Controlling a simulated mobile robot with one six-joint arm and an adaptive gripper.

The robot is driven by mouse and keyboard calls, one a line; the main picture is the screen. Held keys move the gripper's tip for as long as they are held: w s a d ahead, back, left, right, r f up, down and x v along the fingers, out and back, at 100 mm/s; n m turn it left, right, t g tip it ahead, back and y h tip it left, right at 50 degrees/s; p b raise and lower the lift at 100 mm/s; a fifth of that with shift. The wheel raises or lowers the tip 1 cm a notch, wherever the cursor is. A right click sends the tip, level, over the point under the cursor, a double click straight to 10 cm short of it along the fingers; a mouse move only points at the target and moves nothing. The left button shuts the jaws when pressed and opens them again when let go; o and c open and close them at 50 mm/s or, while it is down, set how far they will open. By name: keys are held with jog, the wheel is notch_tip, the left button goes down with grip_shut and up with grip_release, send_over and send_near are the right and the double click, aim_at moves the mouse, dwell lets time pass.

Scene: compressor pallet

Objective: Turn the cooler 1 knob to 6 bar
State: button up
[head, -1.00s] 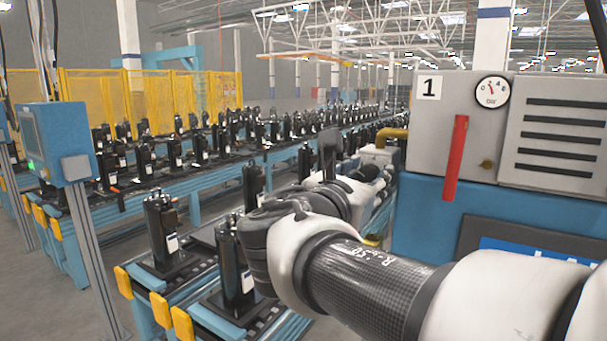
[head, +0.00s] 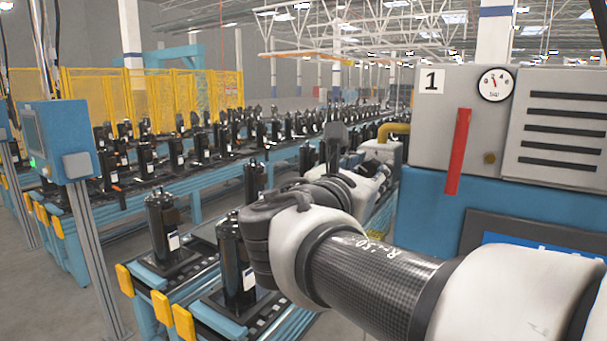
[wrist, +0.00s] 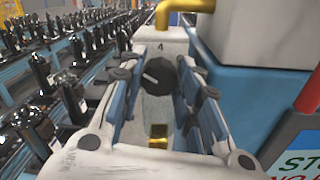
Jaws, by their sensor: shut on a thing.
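The black round knob (wrist: 162,77) with a white pointer mark sits on a pale housing (wrist: 165,37) in the wrist view. A figure 4 is printed beyond the knob, and the white mark points to the upper left. My gripper (wrist: 160,70) has its blue fingers on both sides of the knob and is shut on it. In the head view my gripper is mostly hidden by my wrist, beside the pale housing (head: 382,150). The cooler 1 cabinet (head: 463,92) carries a round gauge (head: 496,85). Its needle points up and slightly left; the exact value is too small to read.
A yellow pipe (head: 397,130) rises from the housing to the cabinet. A red bar (head: 458,150) hangs on the cabinet front. The blue cabinet body (head: 425,210) stands close on the right. Conveyors with several black compressors (head: 160,230) fill the left.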

jog(key=m+b, duration=0.3)
jog(key=b, duration=0.2)
jog(key=m+b, duration=0.2)
jog(key=shift+f+m+b, duration=0.3)
jog(key=shift+f+b, duration=0.05)
jog(key=m+b, duration=0.6)
jog(key=b, duration=0.1)
jog(key=shift+h, duration=0.3)
jog(key=m+b, duration=0.5)
jog(key=m, duration=0.2)
jog(key=m+b, duration=0.3)
jog(key=m, duration=0.2)
jog(key=shift+r, duration=0.1)
jog(key=shift+m, duration=0.3)
jog(key=o, duration=0.8)
jog(key=shift+a, duration=0.1)
